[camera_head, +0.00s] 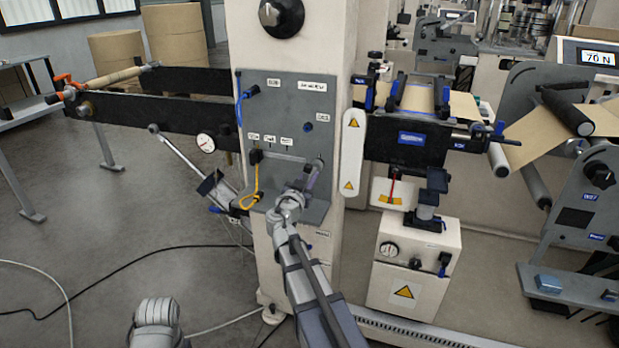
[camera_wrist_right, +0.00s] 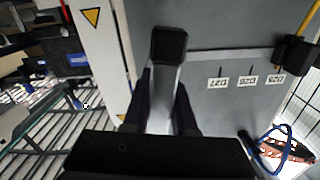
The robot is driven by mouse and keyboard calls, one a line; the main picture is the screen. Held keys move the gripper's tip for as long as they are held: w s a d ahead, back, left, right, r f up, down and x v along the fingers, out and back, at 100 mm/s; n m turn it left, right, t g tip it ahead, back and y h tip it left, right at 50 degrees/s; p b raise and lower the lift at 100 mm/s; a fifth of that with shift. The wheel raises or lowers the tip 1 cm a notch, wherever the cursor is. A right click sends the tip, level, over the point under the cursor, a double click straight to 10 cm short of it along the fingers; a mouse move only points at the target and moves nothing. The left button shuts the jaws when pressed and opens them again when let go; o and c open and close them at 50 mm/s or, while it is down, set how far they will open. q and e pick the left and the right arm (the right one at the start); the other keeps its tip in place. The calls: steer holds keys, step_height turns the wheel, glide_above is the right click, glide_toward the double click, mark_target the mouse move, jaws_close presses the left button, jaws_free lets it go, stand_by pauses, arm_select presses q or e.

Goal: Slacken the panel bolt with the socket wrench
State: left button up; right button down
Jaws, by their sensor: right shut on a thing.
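The grey panel (camera_head: 285,95) is fixed to the front of the pale machine column. A small blue round part (camera_head: 308,127) on its right half may be the panel bolt; I cannot tell for sure. My right gripper (camera_head: 297,195) is low in front of the panel, shut on the socket wrench (camera_head: 315,174), which points up and slightly right, below the blue part. In the right wrist view, the wrench (camera_wrist_right: 168,46) has a black head and grey shaft between the fingers of my right gripper (camera_wrist_right: 163,108). Whether its head touches the panel is unclear.
A white plate with warning triangles (camera_head: 352,150) stands right of the panel. A black beam (camera_head: 160,110) runs left; a control box (camera_head: 412,265) stands lower right.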

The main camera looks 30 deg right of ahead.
steer(key=shift+n, duration=2.2)
steer(key=shift+n, duration=1.2)
steer(key=shift+s+a, duration=0.15)
steer(key=shift+v, duration=2.4)
